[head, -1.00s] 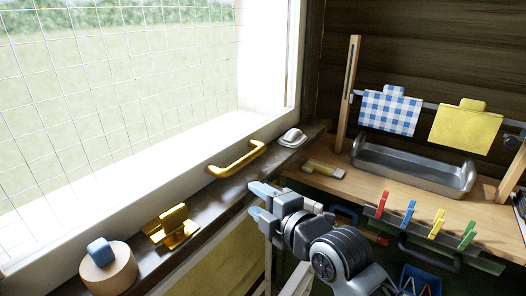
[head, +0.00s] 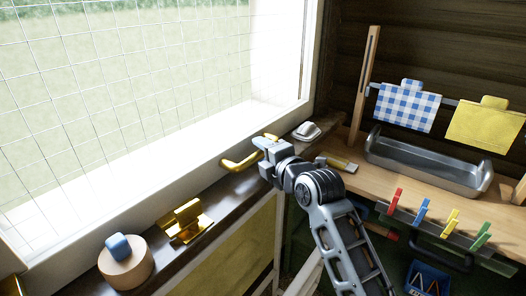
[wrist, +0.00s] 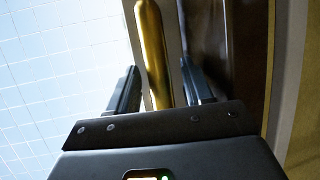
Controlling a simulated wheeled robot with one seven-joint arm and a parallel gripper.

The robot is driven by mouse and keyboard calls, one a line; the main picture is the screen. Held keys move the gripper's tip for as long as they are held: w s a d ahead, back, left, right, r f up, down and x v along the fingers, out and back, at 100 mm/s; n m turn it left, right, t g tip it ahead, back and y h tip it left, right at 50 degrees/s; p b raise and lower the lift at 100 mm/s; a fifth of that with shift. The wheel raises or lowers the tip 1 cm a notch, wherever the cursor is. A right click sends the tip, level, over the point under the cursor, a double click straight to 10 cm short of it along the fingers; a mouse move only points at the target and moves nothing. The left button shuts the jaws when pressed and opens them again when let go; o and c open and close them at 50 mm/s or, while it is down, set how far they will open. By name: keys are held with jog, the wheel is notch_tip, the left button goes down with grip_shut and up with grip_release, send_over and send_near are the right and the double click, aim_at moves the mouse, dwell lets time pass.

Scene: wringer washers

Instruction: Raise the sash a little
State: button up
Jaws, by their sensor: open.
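The window sash (head: 110,190) is a white frame around wire-gridded glass on the left of the head view. A brass bar handle (head: 236,165) is fixed low on it, its right part hidden behind my gripper. My gripper (head: 264,143) is at the handle's right part. In the wrist view, the brass handle (wrist: 154,60) runs lengthwise between the two open fingers of my gripper (wrist: 158,92). Gaps show between the handle and the fingers, nearer the left one. I cannot tell if either touches it.
On the dark sill are a brass catch (head: 185,222), a round wooden block with a blue knob (head: 125,262) and a pale metal piece (head: 307,131).

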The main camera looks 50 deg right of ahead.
jog(key=shift+w, duration=0.15)
jog(key=shift+c, duration=0.4)
grip_shut()
